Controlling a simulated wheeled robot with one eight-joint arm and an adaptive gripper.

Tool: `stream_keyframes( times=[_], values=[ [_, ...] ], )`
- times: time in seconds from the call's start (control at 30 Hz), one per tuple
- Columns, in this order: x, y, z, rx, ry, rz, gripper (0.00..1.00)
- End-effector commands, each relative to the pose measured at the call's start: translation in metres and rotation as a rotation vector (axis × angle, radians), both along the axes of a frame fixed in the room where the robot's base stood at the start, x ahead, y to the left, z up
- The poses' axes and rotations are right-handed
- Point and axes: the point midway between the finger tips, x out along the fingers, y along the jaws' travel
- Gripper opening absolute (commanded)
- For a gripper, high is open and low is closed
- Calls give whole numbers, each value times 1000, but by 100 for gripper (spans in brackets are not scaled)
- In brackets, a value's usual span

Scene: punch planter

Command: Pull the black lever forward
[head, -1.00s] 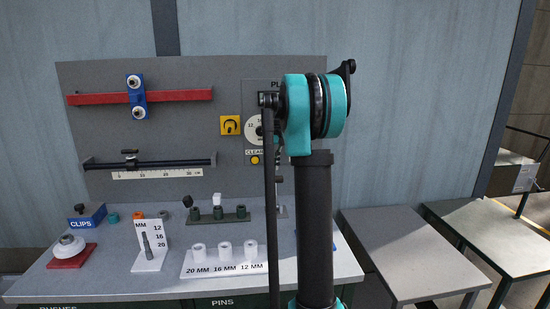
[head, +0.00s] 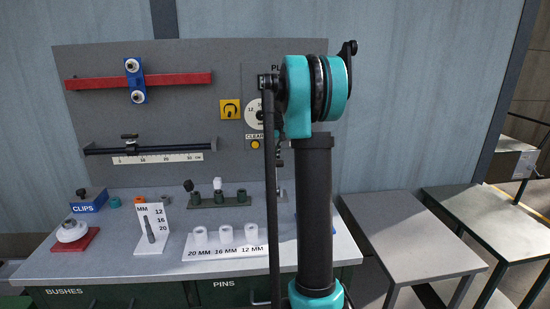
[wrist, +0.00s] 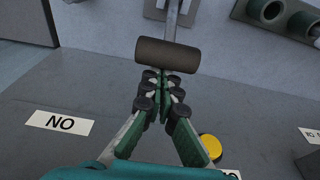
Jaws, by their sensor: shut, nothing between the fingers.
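The lever's dark cylindrical grip (wrist: 168,55) lies crosswise near the top middle of the wrist view, on a pale metal bar. My gripper (wrist: 162,80) is just below that grip in the picture. Its green and black fingers are together and empty. The fingertips overlap the grip's lower edge in the picture; I cannot tell whether they touch it.
In the head view, a grey bench (head: 120,262) holds pins and bushes before an upright panel (head: 100,110). A grey side table (head: 415,240) stands at right.

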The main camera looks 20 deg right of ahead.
Motion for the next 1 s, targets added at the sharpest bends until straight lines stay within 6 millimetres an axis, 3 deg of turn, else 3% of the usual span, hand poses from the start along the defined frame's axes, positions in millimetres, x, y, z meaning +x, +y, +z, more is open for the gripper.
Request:
stream_keyframes(
  times=[0.57, 1.0],
  values=[
    [-17, 3, 7, -24, -118, 0, 0],
    [-65, 13, 16, -92, -452, 0, 0]
  ],
)
